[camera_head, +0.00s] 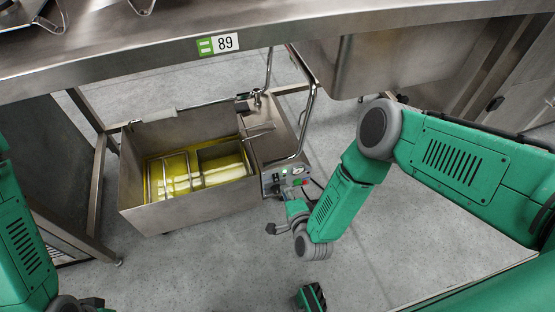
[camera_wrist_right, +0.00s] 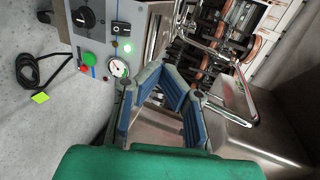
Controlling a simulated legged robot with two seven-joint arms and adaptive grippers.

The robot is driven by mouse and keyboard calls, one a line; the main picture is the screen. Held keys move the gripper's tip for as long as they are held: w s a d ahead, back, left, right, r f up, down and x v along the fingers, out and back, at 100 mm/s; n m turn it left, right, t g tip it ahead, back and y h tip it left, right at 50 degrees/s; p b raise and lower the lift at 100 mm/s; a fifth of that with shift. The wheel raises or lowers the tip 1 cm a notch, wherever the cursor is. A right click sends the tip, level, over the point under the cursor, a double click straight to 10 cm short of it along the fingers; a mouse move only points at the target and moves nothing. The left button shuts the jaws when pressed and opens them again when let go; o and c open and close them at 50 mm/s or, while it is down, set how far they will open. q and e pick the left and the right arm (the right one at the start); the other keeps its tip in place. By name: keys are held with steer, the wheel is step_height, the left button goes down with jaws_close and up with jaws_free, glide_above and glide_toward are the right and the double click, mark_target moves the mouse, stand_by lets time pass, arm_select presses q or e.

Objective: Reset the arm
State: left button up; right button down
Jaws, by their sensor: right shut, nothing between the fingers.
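My right arm comes in from the right in the head view and bends down at a grey joint. Its right gripper (camera_head: 277,222) is beside the fryer's control box, above the floor. In the right wrist view the right gripper (camera_wrist_right: 167,84) shows two blue-padded fingers angled in toward each other, shut and empty. My left arm (camera_head: 28,245) shows as green links at the left edge of the head view. No left fingers can be made out.
A steel fryer (camera_head: 190,213) with yellow oil and baskets stands under a steel table (camera_head: 130,62). Its control box (camera_head: 285,178) has knobs and a green light. A power cord (camera_wrist_right: 32,70) lies on the floor.

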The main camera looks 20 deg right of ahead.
steer(key=s+d+r+n+g+p, duration=0.2)
steer(key=s+d+r+n+g, duration=0.2)
steer(key=s, duration=0.5)
steer(key=s+d+r+n+g+p, duration=0.2)
steer(key=s+d+r+n+g, duration=0.2)
steer(key=s+r+n, duration=0.3)
steer(key=s+d+r+n+g+p, duration=0.3)
steer(key=s+d+r+n+g, duration=0.2)
steer(key=s, duration=0.6)
steer(key=shift+s+r+n+g+h, duration=0.2)
steer(key=shift+r+n+g+h, duration=0.3)
steer(key=shift+n, duration=0.6)
